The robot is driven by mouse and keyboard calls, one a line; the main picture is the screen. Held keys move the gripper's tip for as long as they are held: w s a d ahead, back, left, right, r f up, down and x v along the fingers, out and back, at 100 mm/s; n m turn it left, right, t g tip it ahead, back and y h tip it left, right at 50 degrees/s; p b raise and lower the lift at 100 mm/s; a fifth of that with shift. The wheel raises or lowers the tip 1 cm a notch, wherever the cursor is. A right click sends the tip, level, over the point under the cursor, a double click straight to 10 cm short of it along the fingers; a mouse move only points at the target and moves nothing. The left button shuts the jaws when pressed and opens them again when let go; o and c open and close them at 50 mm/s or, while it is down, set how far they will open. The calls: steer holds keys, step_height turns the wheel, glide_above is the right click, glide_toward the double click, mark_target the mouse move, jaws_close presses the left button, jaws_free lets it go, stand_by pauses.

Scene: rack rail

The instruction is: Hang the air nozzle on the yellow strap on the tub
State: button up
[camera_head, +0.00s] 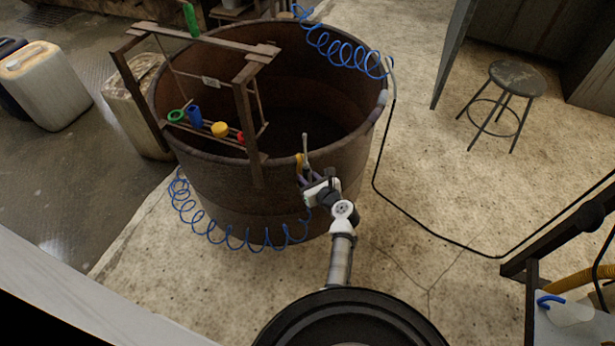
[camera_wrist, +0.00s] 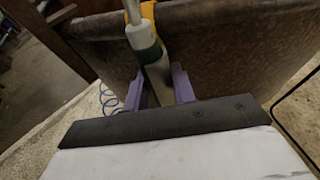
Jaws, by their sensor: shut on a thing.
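The air nozzle (camera_head: 306,150) is a thin grey piece standing roughly upright at the near right side of the rusty brown tub (camera_head: 225,180). In the wrist view the nozzle (camera_wrist: 145,45) shows a pale tube, a dark green band and a grey body. My gripper (camera_head: 303,181) is shut on it; its purple fingers (camera_wrist: 160,88) are on both sides of the grey body. The yellow strap (camera_head: 298,160) is at the tub's rim, right by the nozzle. In the wrist view the strap (camera_wrist: 149,11) shows beside the pale tube; I cannot tell whether it is around it.
A coiled blue hose (camera_head: 232,243) hangs low along the tub's near side. A wooden frame (camera_head: 250,110) stands over the tub's left part, with coloured items on its bar. Another blue coil (camera_head: 345,52) is at the far rim. A stool (camera_head: 517,75) stands right; floor there is free.

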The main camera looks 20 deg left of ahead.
steer(key=shift+f, duration=0.2)
steer(key=o, duration=0.8)
steer(key=shift+d, duration=0.15)
steer(key=v, duration=1.3)
steer(key=shift+s+d+b, duration=0.2)
steer(key=shift+s+b, duration=0.05)
steer(key=shift+b, duration=0.1)
steer(key=shift+r, duration=0.1)
